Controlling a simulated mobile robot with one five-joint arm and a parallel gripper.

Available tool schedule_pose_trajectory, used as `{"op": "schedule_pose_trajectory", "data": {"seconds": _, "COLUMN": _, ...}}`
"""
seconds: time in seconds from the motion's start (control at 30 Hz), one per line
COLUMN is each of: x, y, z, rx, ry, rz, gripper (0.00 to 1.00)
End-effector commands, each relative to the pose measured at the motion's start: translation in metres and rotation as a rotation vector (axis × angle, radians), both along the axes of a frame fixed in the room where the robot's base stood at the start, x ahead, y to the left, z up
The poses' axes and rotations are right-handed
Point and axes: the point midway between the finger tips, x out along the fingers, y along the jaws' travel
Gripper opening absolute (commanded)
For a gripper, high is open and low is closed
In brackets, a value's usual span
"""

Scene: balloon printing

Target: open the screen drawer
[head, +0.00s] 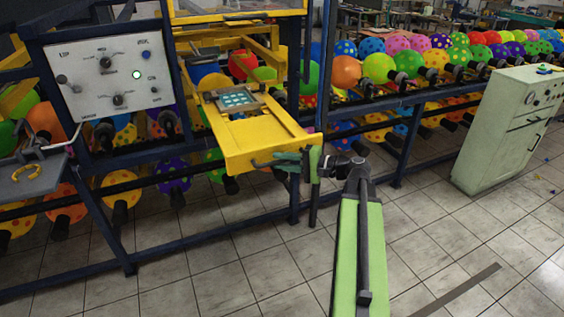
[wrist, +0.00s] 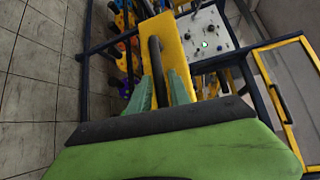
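The yellow screen drawer (head: 256,142) sticks out of the machine frame toward me, with a teal-patterned screen (head: 237,98) lying on it farther back. A dark bar handle (head: 262,163) is on the drawer's front edge. My gripper (head: 287,160) is at that front edge, at the handle. In the wrist view, the teal fingers of my gripper (wrist: 168,88) stand on either side of the dark handle (wrist: 156,65) and appear closed on it. The yellow drawer front (wrist: 173,58) shows just beyond the fingers. The exact contact is partly hidden.
A grey control panel (head: 104,75) with knobs and a lit green button is left of the drawer. Dark blue rails (head: 345,120) and rows of colourful balloons surround it. A pale green cabinet (head: 505,130) stands at right. Tiled floor (head: 215,270) in front is clear.

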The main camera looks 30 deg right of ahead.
Motion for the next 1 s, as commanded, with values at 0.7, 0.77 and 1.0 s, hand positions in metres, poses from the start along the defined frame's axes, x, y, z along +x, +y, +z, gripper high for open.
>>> {"op": "schedule_pose_trajectory", "data": {"seconds": 0.7, "x": -0.122, "y": -0.103, "z": 0.023, "rx": 0.000, "ry": -0.001, "rz": -0.001, "gripper": 0.23}}
{"op": "schedule_pose_trajectory", "data": {"seconds": 0.77, "x": -0.127, "y": -0.107, "z": 0.024, "rx": 0.001, "ry": -0.001, "rz": 0.000, "gripper": 0.23}}
{"op": "schedule_pose_trajectory", "data": {"seconds": 1.0, "x": -0.133, "y": -0.110, "z": 0.024, "rx": 0.000, "ry": 0.000, "rz": 0.002, "gripper": 0.23}}
